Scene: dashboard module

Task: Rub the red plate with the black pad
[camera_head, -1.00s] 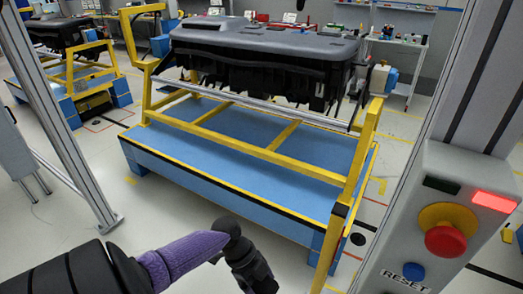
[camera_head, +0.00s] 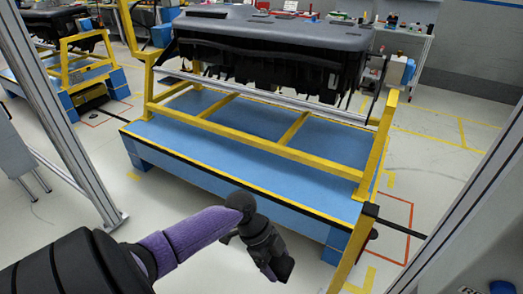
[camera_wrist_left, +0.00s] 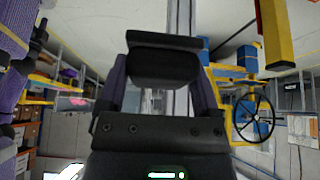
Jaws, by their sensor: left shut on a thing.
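My left gripper (camera_head: 272,258) is at the end of the purple and black arm, low in the middle of the head view, over the floor in front of the blue platform. In the left wrist view my left gripper (camera_wrist_left: 162,98) is shut on the black pad (camera_wrist_left: 163,68), a dark block with a wider top held between the two fingers. In the head view I cannot tell the pad apart from the dark gripper. The red plate is not visible in either current view. My right gripper is not in view.
A yellow frame (camera_head: 260,146) on a blue platform (camera_head: 240,190) carries a black dashboard module (camera_head: 265,35). Grey metal posts (camera_head: 68,120) stand at left and right. A grey control panel (camera_head: 478,287) barely shows at bottom right. Open floor lies around the platform.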

